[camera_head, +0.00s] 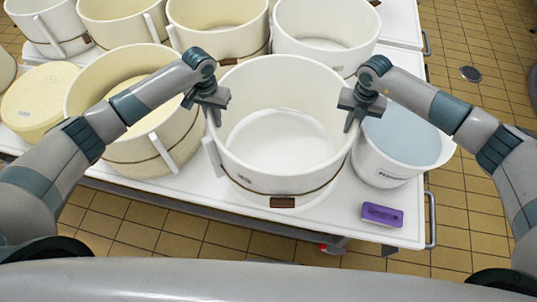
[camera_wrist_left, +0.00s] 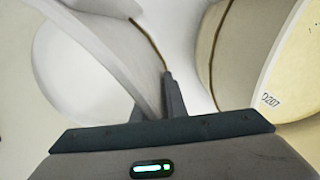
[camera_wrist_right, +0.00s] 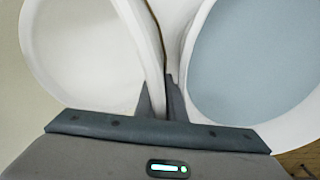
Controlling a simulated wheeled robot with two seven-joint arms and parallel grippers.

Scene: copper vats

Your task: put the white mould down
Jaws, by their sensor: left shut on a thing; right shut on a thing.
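The white mould (camera_head: 284,178) is a wide, open, round tub with a dark band and a small brown tag low on its front. It is upright at the front of the white table (camera_head: 383,228), between cream moulds and a white bucket. My left gripper (camera_head: 213,112) is shut on its left rim, and my right gripper (camera_head: 352,118) is shut on its right rim. The wrist views show the mould wall between the fingers of my left gripper (camera_wrist_left: 160,100) and of my right gripper (camera_wrist_right: 160,100). I cannot tell whether its base touches the table.
A white bucket (camera_head: 385,178) of bluish liquid stands close on the right. A purple block (camera_head: 382,214) lies at the table's front right. A cream mould (camera_head: 150,150) and a cheese wheel (camera_head: 40,98) are on the left. More moulds (camera_head: 325,30) stand behind.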

